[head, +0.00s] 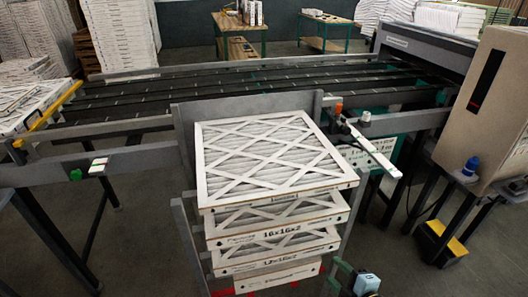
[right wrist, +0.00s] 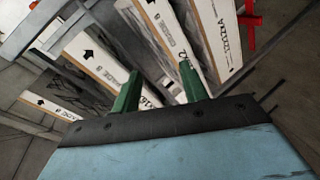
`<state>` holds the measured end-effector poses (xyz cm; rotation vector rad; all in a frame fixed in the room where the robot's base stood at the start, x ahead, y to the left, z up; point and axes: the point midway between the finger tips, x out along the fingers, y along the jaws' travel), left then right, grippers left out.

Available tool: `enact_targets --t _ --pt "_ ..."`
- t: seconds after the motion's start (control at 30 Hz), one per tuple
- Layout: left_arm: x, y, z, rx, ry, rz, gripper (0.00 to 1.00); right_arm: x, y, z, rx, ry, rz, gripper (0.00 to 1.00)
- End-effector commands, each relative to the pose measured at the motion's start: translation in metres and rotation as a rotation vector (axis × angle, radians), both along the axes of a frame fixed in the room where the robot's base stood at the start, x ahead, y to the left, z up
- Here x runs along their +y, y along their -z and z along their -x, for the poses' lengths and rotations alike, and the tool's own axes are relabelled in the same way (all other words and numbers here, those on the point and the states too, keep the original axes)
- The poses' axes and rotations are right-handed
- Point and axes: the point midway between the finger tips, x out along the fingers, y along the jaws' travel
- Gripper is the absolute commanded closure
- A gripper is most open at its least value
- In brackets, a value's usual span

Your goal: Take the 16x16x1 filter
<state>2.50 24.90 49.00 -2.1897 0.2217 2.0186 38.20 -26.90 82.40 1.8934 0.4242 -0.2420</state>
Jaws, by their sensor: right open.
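A stack of white-framed pleated filters stands in a grey rack in the head view. The top filter (head: 270,155) has a label too small to read. The second filter (head: 280,232) reads like 16x16x2, the third filter (head: 275,256) like 12x16x2. The bottom filter (head: 280,277) has no readable label. I cannot tell which one is 16x16x1. My right gripper (head: 338,276) is low, right of the stack's lower filters. In the right wrist view its green fingers (right wrist: 160,82) are apart, near the printed filter edges (right wrist: 120,75); contact is unclear. My left gripper is not in view.
The grey rack (head: 184,225) has side posts around the stack. A beige machine (head: 490,110) stands at right, with a black and yellow step (head: 440,240) below. More filters (head: 25,100) lie at left.

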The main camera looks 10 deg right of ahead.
Motion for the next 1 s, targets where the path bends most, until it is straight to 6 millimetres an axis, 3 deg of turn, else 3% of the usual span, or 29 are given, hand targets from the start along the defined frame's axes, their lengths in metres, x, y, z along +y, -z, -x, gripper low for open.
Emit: enact_targets --t 0.03,0.1,0.2,0.3,0.47,0.8,1.0 --pt "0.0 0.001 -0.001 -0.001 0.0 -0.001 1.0 0.009 -0.039 -0.008 -0.094 -0.056 0.051 0.56" --pt "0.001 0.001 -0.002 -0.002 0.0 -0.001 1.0 0.02 -0.083 -0.013 -0.205 -0.118 0.119 0.56" --pt "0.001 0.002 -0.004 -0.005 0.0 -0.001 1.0 0.034 -0.133 -0.013 -0.332 -0.182 0.195 0.56" --pt "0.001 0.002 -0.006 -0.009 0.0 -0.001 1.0 0.044 -0.165 -0.01 -0.413 -0.219 0.244 0.56" --pt "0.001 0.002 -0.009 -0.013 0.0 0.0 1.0 0.051 -0.184 -0.014 -0.465 -0.238 0.273 0.56" --pt "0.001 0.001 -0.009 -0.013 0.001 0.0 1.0 0.071 -0.184 -0.066 -0.465 -0.237 0.273 0.56" --pt "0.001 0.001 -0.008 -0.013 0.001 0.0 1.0 0.077 -0.183 -0.083 -0.461 -0.238 0.272 0.56"
